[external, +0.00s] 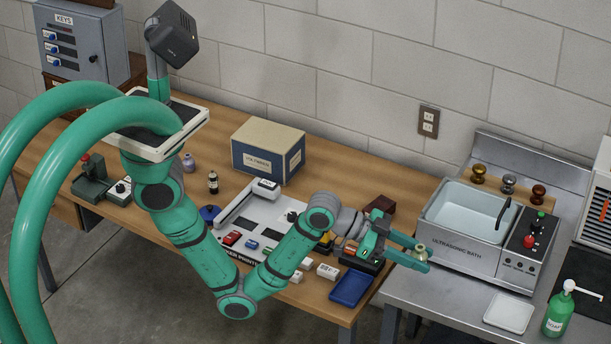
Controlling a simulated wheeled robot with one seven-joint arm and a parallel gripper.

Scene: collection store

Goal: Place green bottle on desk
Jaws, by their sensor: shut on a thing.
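My gripper (422,256) is shut on a small pale olive-green bottle (420,248), held between the teal fingertips. The fingers hide part of the bottle, and its lower end is hard to see. The gripper is to the right of the wooden desk (375,165), in front of the left side of the ultrasonic bath in the picture. I cannot tell its exact height. A larger green soap bottle (558,314) with a white pump stands on the metal bench at the lower right.
The metal bench (420,300) carries the ultrasonic bath (465,258) and a white tray (509,313). The desk holds a cardboard box (268,150), a blue tray (351,288), a small dark bottle (213,182) and several small items. Bare wood shows right of the box.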

